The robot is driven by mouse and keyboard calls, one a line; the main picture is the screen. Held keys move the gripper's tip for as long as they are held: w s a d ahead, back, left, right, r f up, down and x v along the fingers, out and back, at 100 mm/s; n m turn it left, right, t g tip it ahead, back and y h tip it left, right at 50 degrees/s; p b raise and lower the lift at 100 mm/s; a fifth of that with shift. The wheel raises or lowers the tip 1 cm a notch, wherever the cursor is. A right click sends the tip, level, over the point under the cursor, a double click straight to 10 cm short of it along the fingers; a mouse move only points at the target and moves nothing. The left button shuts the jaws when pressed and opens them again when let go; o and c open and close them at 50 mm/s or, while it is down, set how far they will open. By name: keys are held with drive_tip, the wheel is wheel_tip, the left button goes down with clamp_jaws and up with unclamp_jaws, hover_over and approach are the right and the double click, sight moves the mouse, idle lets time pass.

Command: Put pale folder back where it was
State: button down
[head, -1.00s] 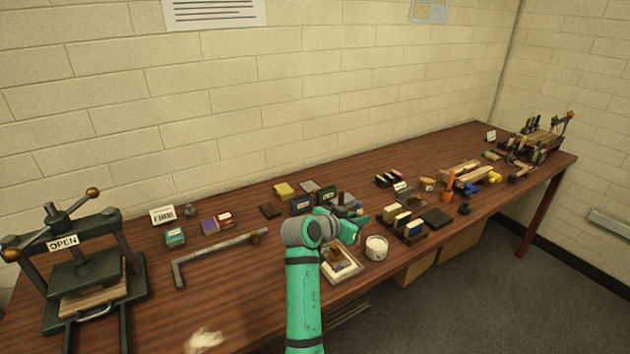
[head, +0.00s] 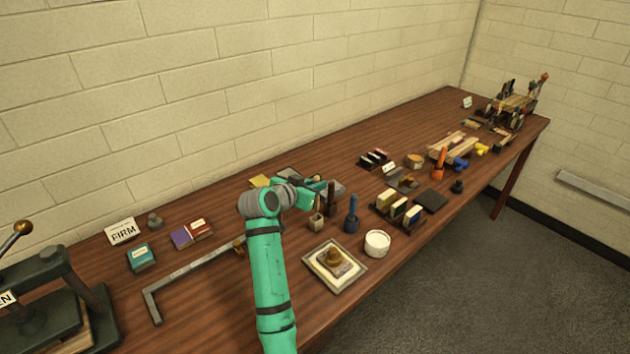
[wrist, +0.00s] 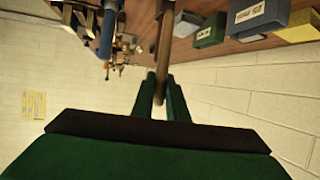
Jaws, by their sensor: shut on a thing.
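My gripper (wrist: 160,94) is shut on a thin, flat, tan-brown strip, which I take to be the pale folder (wrist: 164,45); it looks dark in the shade. The folder stands edge-on between the two green fingers and runs up past the top of the wrist view. In the head view my gripper (head: 318,190) is over the middle of the table near the back; its hold on the folder is too small to make out there. I cannot tell which spot is the folder's former place.
A blue-handled tool (head: 351,215) and a small pot with a dark handle (head: 316,222) stand close to my gripper. A framed tray (head: 318,258) and white tub (head: 377,243) are nearer the front edge. Labelled boxes (wrist: 256,16) are on the table.

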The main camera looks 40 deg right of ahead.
sight(316, 211)
drive_tip(key=shift+f, duration=2.8)
drive_tip(key=shift+s+d+f, duration=0.1)
drive_tip(key=shift+s, duration=0.05)
drive_tip(key=shift+f, duration=0.3)
